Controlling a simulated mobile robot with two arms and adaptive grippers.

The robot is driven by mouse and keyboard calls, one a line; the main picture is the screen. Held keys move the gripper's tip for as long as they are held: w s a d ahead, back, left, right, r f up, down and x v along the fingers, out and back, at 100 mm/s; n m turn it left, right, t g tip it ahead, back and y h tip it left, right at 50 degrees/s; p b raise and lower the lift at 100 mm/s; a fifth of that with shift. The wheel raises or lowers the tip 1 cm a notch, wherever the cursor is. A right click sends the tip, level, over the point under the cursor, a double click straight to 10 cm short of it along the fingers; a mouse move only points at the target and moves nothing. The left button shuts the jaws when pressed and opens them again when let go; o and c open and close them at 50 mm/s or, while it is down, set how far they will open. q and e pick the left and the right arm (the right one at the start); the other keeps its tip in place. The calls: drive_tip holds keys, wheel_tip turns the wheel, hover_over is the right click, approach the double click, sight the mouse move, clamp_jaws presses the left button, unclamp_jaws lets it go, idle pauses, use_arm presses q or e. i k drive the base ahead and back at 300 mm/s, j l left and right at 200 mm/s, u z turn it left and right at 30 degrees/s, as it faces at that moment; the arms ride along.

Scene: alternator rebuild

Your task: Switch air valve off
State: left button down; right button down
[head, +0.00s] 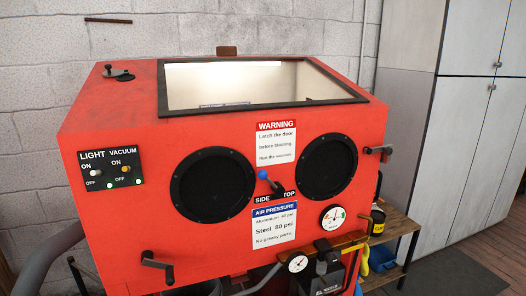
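A red blasting cabinet (120,215) fills the middle of the head view. On its lower right front is a regulator (328,268), a dark body with a small round gauge (298,263) beside it. A brass-coloured bar (350,246) runs along there; I cannot tell whether it is the air valve's handle. A second round gauge (333,217) sits above it. A lever with a blue knob (263,174) stands between the words SIDE and TOP, its knob to the upper left. Neither of my grippers shows in the head view.
The LIGHT and VACUUM switch panel (110,169) has green lamps lit. Crank-like handles stick out at the lower left (157,266) and right (378,150) of the cabinet. A wooden shelf (397,222) stands at right, before tall grey lockers (455,130). A hose (50,258) hangs lower left.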

sight(359, 245)
drive_tip(key=i+j+z, duration=0.1)
drive_tip(key=z, duration=0.3)
drive_tip(key=i+j+z, duration=0.15)
drive_tip(key=z, duration=0.3)
drive_tip(key=i, duration=0.1)
